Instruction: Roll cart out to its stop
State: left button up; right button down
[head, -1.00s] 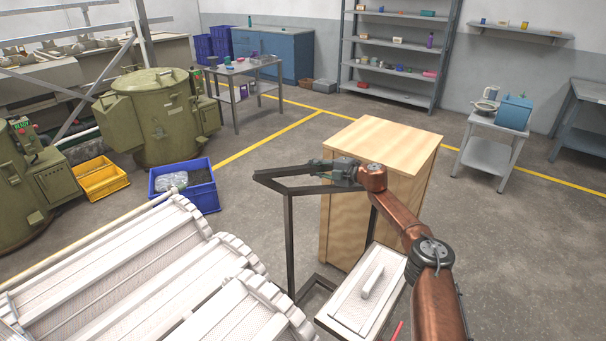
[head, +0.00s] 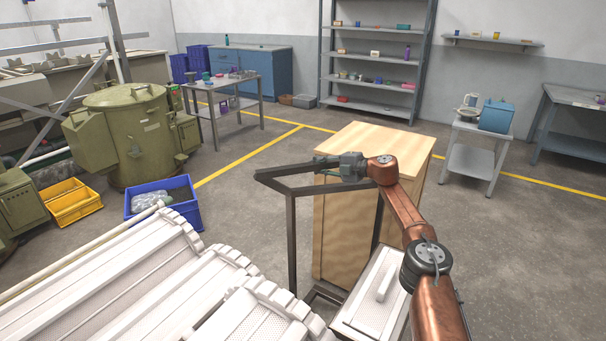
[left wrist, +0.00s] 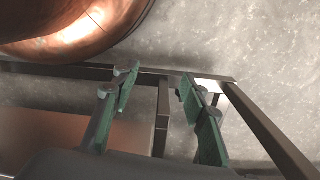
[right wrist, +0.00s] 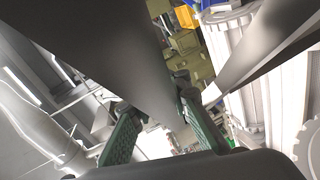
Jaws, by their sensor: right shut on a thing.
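The cart shows as a dark metal frame with a top bar and uprights (head: 292,240) in the middle of the head view. My right gripper (head: 322,171) is shut on the cart's upper bar at its right side. In the right wrist view a dark bar runs between the fingers of this gripper (right wrist: 165,110). My left gripper (left wrist: 158,80) shows only in the left wrist view. Its green fingers are spread, with a dark frame bar (left wrist: 163,120) showing between them. I cannot tell whether they touch it. The floor stop is not identifiable.
White ribbed barrels (head: 150,275) fill the front left. A blue crate (head: 182,210) lies back left.

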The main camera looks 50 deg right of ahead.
pick_arm(q)
notch_tip(320, 180, up, 8)
jog(key=b, duration=0.1)
jog(key=shift+d+b, duration=0.35)
jog(key=shift+d, duration=0.05)
pick_arm(e)
jog(key=shift+d+r, duration=0.45)
jog(key=shift+d, duration=0.2)
pick_arm(q)
jog(key=shift+w, duration=0.1)
pick_arm(e)
jog(key=c, duration=1.9)
grip_release()
jog(key=shift+a, duration=0.1)
jog(key=shift+c, duration=0.2)
jog(key=shift+o, duration=0.9)
jog(key=shift+f, duration=0.15)
pick_arm(q)
jog(key=shift+f, duration=0.1)
pick_arm(e)
jog(key=shift+s+f, duration=0.1)
jog(key=shift+f, duration=0.05)
